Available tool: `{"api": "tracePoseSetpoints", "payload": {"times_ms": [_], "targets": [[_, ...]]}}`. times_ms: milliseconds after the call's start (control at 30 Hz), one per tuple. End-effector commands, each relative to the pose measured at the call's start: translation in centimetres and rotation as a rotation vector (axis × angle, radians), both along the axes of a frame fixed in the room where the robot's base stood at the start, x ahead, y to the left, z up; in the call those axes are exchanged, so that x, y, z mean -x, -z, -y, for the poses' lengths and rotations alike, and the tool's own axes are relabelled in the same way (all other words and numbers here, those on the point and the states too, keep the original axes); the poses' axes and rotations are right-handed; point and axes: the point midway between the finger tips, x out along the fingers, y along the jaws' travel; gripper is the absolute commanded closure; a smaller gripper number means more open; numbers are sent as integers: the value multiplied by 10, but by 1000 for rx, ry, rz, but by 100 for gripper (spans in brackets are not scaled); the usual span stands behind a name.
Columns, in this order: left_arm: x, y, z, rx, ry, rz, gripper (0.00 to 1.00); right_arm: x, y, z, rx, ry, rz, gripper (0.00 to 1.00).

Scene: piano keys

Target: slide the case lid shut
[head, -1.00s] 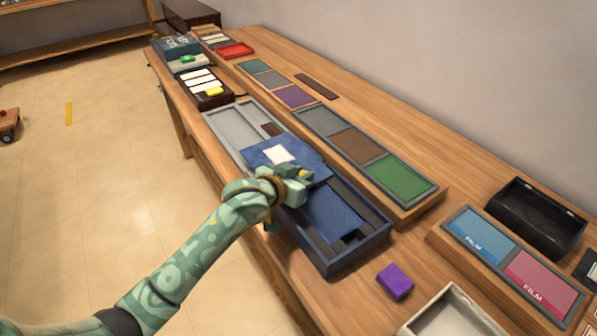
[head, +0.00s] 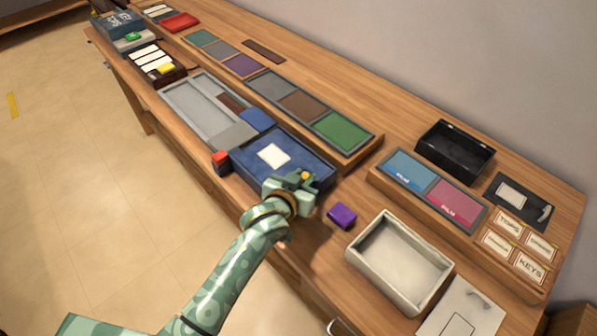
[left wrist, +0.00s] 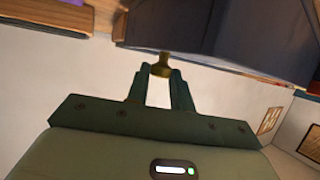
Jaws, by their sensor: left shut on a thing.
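The blue case lid (head: 290,148) with a white label lies over the dark blue case (head: 248,178), and I see no open inside of the case. My left gripper (head: 299,180) is at the lid's near right end, shut on a small brass knob (head: 305,175). In the left wrist view the two fingers (left wrist: 160,74) hold the brass knob (left wrist: 162,62), against the dark underside or wall of the case (left wrist: 220,45). The gripper hides the case's near right corner. My right gripper is not in view.
A grey tray (head: 190,110) adjoins the case at the far left. A red-topped block (head: 221,159) stands at its left side. A purple block (head: 342,215) and a pale open box (head: 385,285) lie to the right. A panelled board (head: 365,155) runs behind.

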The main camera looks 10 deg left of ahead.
Motion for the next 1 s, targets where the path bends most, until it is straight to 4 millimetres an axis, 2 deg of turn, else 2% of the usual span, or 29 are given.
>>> {"api": "tracePoseSetpoints", "payload": {"times_ms": [267,300,367,733,867,1000], "targets": [[3,3,4,6,5,-8,100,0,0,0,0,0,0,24],[3,3,4,6,5,-9,72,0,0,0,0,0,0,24],[3,3,4,6,5,-9,56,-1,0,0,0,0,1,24],[7,-1,1,5,3,-4,56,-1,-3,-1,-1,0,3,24],[26,-11,-4,4,2,-5,56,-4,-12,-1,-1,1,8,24],[59,-27,-13,4,3,-5,56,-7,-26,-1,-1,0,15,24]]}}
